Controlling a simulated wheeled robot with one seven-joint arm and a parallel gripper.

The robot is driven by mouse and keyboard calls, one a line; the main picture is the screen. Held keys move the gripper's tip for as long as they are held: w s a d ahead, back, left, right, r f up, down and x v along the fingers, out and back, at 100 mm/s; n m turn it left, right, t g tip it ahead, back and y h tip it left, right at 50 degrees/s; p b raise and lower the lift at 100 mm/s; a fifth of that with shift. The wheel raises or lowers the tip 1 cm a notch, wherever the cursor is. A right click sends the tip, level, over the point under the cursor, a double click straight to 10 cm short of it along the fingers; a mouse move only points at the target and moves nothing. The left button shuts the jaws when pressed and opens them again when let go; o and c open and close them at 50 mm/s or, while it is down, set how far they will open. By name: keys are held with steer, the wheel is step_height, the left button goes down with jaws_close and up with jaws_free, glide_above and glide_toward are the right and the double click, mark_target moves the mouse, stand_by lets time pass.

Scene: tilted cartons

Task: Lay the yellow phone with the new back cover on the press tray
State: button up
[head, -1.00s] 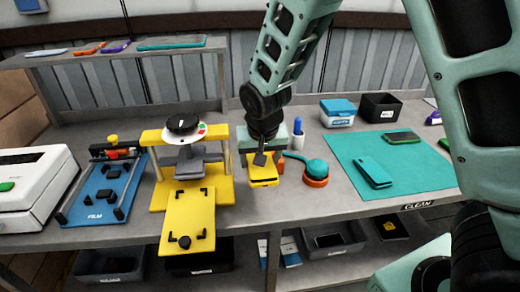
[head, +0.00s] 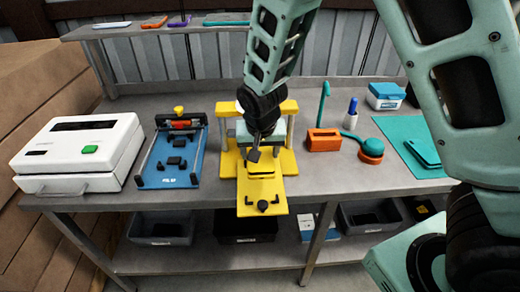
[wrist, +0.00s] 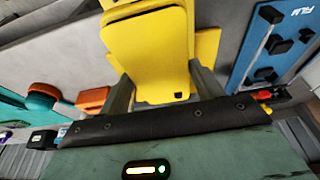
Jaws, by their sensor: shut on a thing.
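The yellow phone (head: 262,169) is in my gripper (head: 255,155), roughly level, over the yellow press. In the wrist view the phone (wrist: 150,50) sits between the two fingers of my gripper (wrist: 162,92), which are shut on it. The yellow press tray (head: 262,204) sticks out toward me below the phone, with black corner stops and a black knob at its front. The phone covers part of the tray in the head view. I cannot tell how large the gap between them is. My arm hides most of the press top.
The blue film jig (head: 168,180) and a white machine (head: 82,152) stand to the left. An orange block (head: 323,141), a teal-and-orange round tool (head: 371,150) and a teal mat (head: 402,148) are to the right. Bins sit on the shelf below.

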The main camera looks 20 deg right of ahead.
mark_target(260, 183)
steer(key=shift+f+b, duration=3.2)
steer(key=shift+f, duration=1.05)
steer(key=shift+f, duration=0.2)
steer(key=o, duration=1.2)
steer(key=shift+c, duration=0.2)
steer(key=v, duration=1.7)
steer(key=shift+s+r, duration=0.1)
steer(key=shift+r, duration=0.1)
